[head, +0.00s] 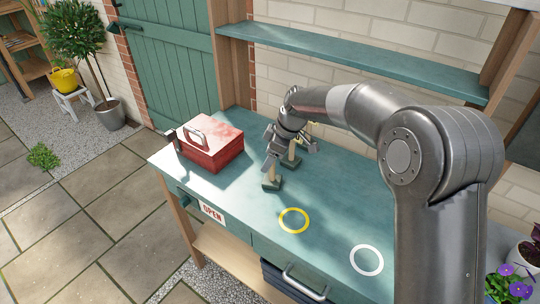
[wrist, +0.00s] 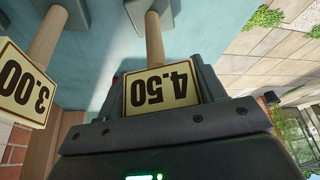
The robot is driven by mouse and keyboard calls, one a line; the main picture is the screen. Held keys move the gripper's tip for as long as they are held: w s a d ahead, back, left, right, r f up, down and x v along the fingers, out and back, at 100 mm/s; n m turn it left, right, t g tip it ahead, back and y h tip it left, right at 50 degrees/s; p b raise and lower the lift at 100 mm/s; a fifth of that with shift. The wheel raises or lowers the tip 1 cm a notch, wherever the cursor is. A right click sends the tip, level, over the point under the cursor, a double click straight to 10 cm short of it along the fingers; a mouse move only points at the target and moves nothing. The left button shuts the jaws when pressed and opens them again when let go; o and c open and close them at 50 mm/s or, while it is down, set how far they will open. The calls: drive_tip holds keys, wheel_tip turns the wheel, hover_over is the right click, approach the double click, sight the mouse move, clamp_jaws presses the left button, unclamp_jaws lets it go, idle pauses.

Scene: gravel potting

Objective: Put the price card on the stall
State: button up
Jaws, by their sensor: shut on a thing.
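My gripper (head: 279,146) is shut on a cream price card reading 4.50 (wrist: 160,90), which sits between the two fingers in the wrist view. The card has a wooden post (wrist: 154,40) and a dark green base (head: 271,185), seen over the bench in the head view. I cannot tell whether that base touches the bench. A second card reading 3.00 (wrist: 22,85) stands beside it, on the wall side, with its own post and base (head: 291,161). The card faces are hidden in the head view.
The teal bench top (head: 225,205) carries a red metal box (head: 208,146) at left, a yellow ring (head: 294,220) in front and a white ring (head: 366,260) at right. A teal shelf (head: 360,60) runs along the wall behind. An OPEN sign (head: 212,213) hangs on the front.

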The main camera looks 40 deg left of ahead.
drive_tip(key=o, duration=1.5)
drive_tip(key=shift+f, duration=0.1)
drive_tip(key=shift+c, duration=0.2)
drive_tip(key=v, duration=1.2)
drive_tip(key=shift+r, duration=0.2)
